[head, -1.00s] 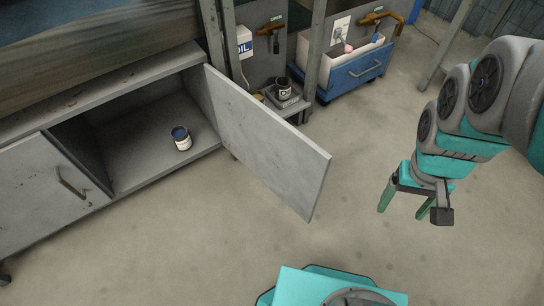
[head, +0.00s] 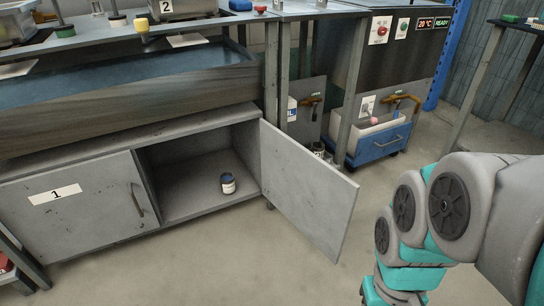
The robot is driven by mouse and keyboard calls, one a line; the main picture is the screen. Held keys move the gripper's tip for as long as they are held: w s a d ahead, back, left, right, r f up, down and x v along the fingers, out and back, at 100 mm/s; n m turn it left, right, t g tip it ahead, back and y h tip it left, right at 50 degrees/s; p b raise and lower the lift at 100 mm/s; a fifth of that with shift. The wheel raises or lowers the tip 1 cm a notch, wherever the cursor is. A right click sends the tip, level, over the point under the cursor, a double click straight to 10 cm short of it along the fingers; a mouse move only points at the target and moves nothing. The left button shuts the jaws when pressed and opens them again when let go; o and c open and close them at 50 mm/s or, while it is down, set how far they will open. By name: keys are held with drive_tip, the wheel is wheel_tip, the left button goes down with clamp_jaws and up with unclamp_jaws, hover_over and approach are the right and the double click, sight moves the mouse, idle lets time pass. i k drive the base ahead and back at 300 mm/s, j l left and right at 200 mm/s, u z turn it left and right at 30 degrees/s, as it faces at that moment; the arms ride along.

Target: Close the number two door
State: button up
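The open cabinet door (head: 305,190) hangs from the right side of the cabinet opening and stands out into the room. I see its bare grey inner face; no number shows on it, and its outer face is hidden. The other door (head: 85,205), on the left, is shut and has a label with 1 and a handle. My gripper (head: 392,292) is only partly in view at the bottom edge, to the right of the open door and apart from it in the picture. Its fingertips are cut off, so its opening is hidden.
A blue wheeled cart (head: 380,146) stands behind the door to the right. A table leg (head: 474,90) is at the far right. The floor (head: 230,265) in front is clear.

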sight(318, 199)
drive_tip(key=i+l+u, duration=0.15)
drive_tip(key=u, duration=2.1)
drive_tip(key=l, duration=0.5)
drive_tip(key=k+l+u, duration=0.1)
drive_tip(key=l, duration=0.4)
drive_tip(key=k+l, duration=0.1)
drive_tip(key=l, duration=0.35)
drive_tip(key=k+l+u, duration=0.1)
drive_tip(key=l, duration=0.4)
drive_tip(key=k+l, duration=0.1)
drive_tip(key=l, duration=0.4)
drive_tip(key=k+l, duration=0.1)
drive_tip(key=l, duration=0.4)
drive_tip(key=k+l, duration=0.15)
drive_tip(key=l, duration=0.15)
drive_tip(key=k+j+z, duration=0.25)
drive_tip(key=k+j, duration=0.4)
drive_tip(key=k, duration=0.05)
